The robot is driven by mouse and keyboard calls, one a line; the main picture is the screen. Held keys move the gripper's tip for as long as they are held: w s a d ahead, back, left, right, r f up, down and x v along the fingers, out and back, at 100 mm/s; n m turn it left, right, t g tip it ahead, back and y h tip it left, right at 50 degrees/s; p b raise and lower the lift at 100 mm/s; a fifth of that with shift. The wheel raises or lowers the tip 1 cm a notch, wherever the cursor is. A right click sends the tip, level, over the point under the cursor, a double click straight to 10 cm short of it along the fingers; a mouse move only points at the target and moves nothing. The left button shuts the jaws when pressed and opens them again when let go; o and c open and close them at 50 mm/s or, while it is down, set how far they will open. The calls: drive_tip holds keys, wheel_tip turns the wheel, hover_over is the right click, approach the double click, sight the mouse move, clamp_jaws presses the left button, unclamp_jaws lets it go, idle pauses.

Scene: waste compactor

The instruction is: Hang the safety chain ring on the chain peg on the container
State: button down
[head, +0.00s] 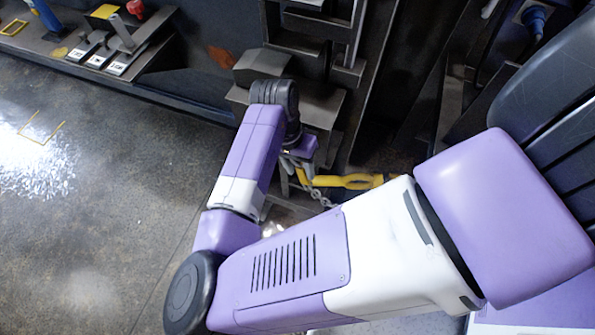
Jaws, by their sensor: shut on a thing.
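My gripper (292,166) is small in the head view, below the purple wrist and in front of the dark metal container structure (335,112). It is shut on the safety chain ring, which is mostly hidden by the fingers. A grey chain (321,197) hangs just below and right of the gripper. A yellow part (352,181) lies right of the gripper, close to the chain; I cannot tell whether they are joined. I cannot make out the chain peg, and my arm hides much of this area.
A blue plug (535,20) is at the upper right. The concrete floor (90,190) at left is clear.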

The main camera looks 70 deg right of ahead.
drive_tip(key=shift+d+f, duration=0.25)
drive_tip(key=shift+d, duration=0.45)
drive_tip(key=shift+d+f, duration=0.25)
drive_tip(key=shift+d, duration=0.4)
drive_tip(key=shift+f, duration=0.1)
drive_tip(key=c, duration=0.7)
unclamp_jaws()
drive_tip(key=shift+c, duration=0.2)
drive_tip(key=shift+w, duration=0.1)
drive_tip(key=shift+v, duration=3.9)
